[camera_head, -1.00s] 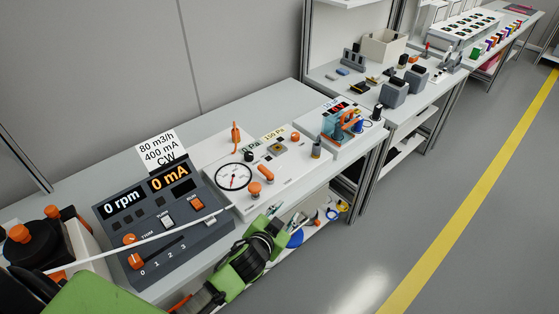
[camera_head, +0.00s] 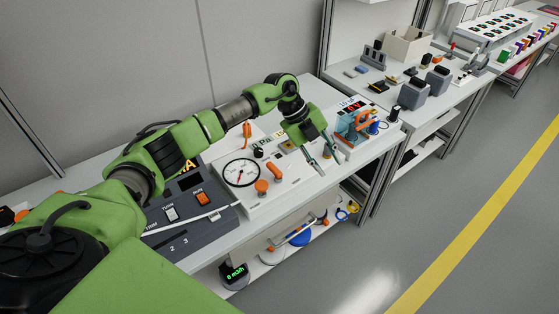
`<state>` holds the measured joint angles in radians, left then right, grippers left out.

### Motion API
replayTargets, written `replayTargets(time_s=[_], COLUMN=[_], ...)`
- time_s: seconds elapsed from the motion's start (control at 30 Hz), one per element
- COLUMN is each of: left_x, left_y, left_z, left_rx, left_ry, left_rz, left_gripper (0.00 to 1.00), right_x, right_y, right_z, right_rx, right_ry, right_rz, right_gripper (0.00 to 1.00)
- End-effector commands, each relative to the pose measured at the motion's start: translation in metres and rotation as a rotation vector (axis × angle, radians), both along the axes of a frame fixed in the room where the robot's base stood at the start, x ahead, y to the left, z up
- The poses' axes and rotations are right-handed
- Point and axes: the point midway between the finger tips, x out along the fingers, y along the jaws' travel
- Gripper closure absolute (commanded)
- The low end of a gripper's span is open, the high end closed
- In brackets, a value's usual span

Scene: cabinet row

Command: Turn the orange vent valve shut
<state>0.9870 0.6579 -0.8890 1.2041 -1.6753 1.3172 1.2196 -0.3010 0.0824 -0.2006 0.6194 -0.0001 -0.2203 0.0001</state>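A white panel (camera_head: 250,205) on the bench carries a round dial gauge (camera_head: 241,173). Right of the dial is an orange handle (camera_head: 274,172), with an orange knob (camera_head: 262,187) in front of it. An upright orange lever (camera_head: 247,130) stands behind the dial. I cannot tell from the picture which orange part is the vent valve. My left gripper (camera_head: 325,157) points down over the panel's right end, right of these orange parts and apart from them. Its fingers are apart, and nothing shows clearly between them. My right gripper is not in view.
A clear box with orange and blue parts (camera_head: 352,124) stands close right of my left gripper. A dark control console (camera_head: 185,232) is partly behind my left arm. A shelf below holds several items. The floor (camera_head: 440,190) at right is free.

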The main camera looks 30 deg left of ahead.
Motion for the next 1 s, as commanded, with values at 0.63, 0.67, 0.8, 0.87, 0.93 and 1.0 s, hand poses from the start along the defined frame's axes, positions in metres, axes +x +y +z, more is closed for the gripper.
replayTargets(time_s=[0.63, 0.67, 0.8, 0.87, 0.93, 1.0], left_x=[-0.026, -0.026, -0.026, -0.026, -0.026, -0.026], left_y=[0.185, 0.185, 0.184, 0.184, 0.184, 0.184], left_z=[0.02, 0.014, -0.017, -0.031, -0.045, -0.057], left_rx=[0.489, 0.489, 0.487, 0.488, 0.487, 0.486], left_ry=[0.253, 0.255, 0.254, 0.254, 0.253, 0.252], left_rz=[0.281, 0.281, 0.281, 0.28, 0.28, 0.279], left_gripper=[0.68, 0.68, 0.68, 0.68, 0.68, 0.68], right_x=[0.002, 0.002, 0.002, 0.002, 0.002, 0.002], right_y=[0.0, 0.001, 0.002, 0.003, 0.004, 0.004], right_z=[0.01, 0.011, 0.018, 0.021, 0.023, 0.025], right_rx=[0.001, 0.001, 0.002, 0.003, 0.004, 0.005], right_ry=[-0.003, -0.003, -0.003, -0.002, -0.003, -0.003], right_rz=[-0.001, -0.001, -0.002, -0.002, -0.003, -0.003], right_gripper=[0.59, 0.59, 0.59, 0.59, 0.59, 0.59])
